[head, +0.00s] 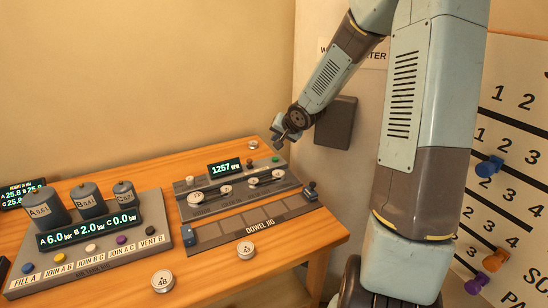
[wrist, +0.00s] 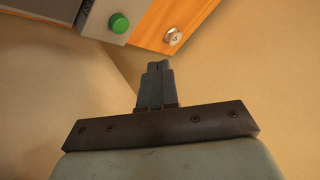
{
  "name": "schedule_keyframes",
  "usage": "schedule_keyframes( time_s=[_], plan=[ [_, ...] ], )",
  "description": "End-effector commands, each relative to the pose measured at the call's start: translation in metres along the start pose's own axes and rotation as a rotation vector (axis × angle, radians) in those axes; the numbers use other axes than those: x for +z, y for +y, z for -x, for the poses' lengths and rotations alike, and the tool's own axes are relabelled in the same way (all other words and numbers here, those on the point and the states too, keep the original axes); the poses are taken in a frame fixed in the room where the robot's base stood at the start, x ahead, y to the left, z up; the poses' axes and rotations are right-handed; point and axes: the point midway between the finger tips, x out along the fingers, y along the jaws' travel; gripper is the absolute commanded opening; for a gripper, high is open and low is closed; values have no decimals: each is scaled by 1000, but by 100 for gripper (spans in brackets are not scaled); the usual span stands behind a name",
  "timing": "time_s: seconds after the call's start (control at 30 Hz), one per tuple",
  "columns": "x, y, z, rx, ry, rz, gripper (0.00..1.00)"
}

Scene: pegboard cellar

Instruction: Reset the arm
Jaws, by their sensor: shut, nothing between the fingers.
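My gripper (head: 281,140) is at the far right corner of the wooden table, beyond the panel with the display reading 1257 (head: 224,168). In the wrist view my gripper (wrist: 158,66) has its two fingers together, with nothing held. The arm reaches down to it from the top right of the head view, bent at the elbow. In the wrist view a green button (wrist: 119,22) and a small round metal disc (wrist: 173,37) lie beyond the fingertips, apart from them.
The wooden table (head: 128,184) carries a tank rig (head: 150,234), a dowel jig (head: 205,236) and round labelled weights (head: 163,281). A dark box (head: 336,122) is on the wall by my gripper. A numbered pegboard (head: 508,207) with coloured pegs stands at right.

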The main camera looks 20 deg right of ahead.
Motion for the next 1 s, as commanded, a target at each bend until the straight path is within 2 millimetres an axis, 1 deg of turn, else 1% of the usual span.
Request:
schedule_keyframes(
  time_s=[0.07, 0.17, 0.27, 0.47, 0.63, 0.87, 1.0],
  plan=[
    [0, 0, 2, 6, 2, 7, 0],
    [-1, -1, 11, 35, 10, 34, 0],
    [-1, -1, 27, 86, 20, 83, 0],
    [-1, -2, 72, 210, 39, 188, 0],
    [3, -3, 115, 299, 44, 263, 0],
    [15, -6, 174, 389, 33, 337, 0],
    [28, -7, 210, 426, 16, 371, 0]
  ],
)
